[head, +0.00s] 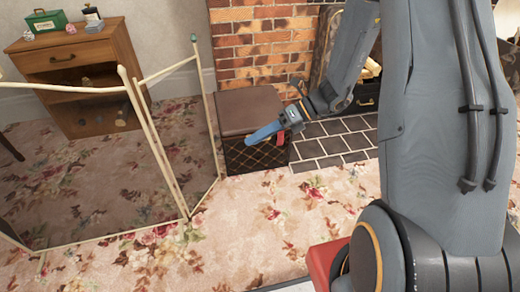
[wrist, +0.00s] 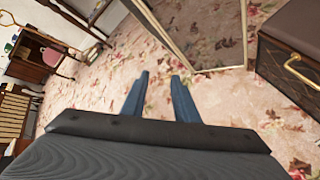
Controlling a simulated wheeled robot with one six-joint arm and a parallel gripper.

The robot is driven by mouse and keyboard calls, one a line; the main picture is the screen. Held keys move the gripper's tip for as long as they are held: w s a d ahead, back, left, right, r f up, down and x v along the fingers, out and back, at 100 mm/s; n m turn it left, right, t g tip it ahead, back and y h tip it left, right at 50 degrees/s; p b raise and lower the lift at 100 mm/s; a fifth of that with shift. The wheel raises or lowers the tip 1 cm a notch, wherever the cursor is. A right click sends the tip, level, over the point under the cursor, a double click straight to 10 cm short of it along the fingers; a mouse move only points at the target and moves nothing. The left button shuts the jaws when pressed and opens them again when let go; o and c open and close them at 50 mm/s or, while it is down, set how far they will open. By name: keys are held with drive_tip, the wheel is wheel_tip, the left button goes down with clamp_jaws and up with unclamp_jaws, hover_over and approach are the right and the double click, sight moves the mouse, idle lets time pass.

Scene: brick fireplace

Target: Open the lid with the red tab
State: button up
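A box with a brown lid (head: 248,108) and a dark quilted body (head: 256,156) stands by the brick fireplace. The lid looks shut. A small red patch, likely the red tab (head: 277,148), shows beside the blue fingers, partly hidden by my gripper. My gripper (head: 262,134) overlaps the box front in the head view. In the wrist view my gripper (wrist: 160,82) has its two blue fingers apart, with only carpet between them. A dark box (wrist: 288,65) with a gold handle (wrist: 304,70) is at the right there, apart from the fingers.
A folding screen (head: 150,130) with a pale frame stands left of the box. A wooden cabinet (head: 85,65) with a green box (head: 45,20) on it is at the back left. Dark hearth tiles (head: 335,140) lie right of the box. The flowered carpet (head: 250,230) in front is clear.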

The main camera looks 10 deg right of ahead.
drive_tip(key=w+d+f+m+t+b, duration=0.5)
drive_tip(key=w+d+f+m+b, duration=0.15)
drive_tip(key=w+f+m, duration=0.45)
drive_tip(key=w+d+f+m+t+b, duration=0.6)
drive_tip(key=w+f+b, duration=0.25)
drive_tip(key=f, duration=0.45)
drive_tip(key=shift+m, duration=0.5)
drive_tip(key=b+x, duration=0.1)
drive_tip(key=x, duration=0.2)
drive_tip(key=b+x, duration=0.1)
drive_tip(key=x, duration=0.3)
drive_tip(key=shift+a+r+b, duration=0.15)
drive_tip(key=shift+a+b, duration=0.25)
drive_tip(key=shift+a, duration=0.05)
drive_tip(key=shift+s, duration=0.1)
drive_tip(key=shift+c, duration=0.2)
clamp_jaws()
